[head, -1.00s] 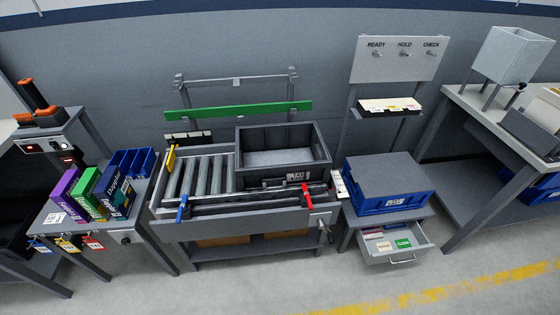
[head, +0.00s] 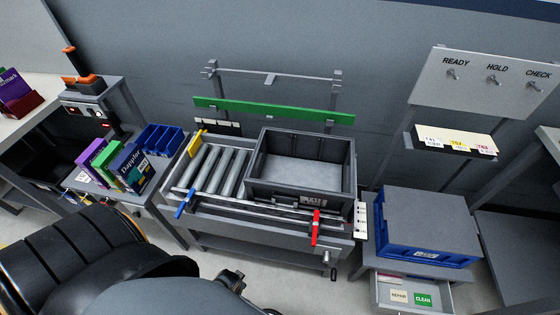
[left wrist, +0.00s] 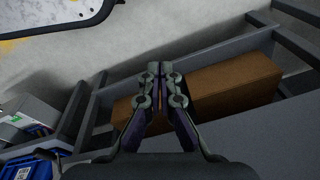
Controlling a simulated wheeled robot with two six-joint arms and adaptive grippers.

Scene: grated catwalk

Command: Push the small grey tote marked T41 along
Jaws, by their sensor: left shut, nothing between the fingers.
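The small grey tote (head: 262,187) sits at the right end of a roller bed (head: 222,166) in the head view. It is upright and looks empty. Its front label is too small to read surely. A red clamp (head: 316,228) stands at the front rail before its right part, and a blue clamp (head: 185,203) is at the rail's left part. My left gripper shows in the left wrist view (left wrist: 153,70), its fingers together and empty. It is over the lower front of a grey bench, apart from the tote, which that view does not show. My right gripper is not in view.
A blue bin with a grey lid (head: 428,220) stands to the right above an open drawer (head: 410,294). Coloured boxes (head: 128,170) and blue trays (head: 160,140) stand left. A brown box (left wrist: 235,82) lies on the shelf below. The left part of the rollers is clear.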

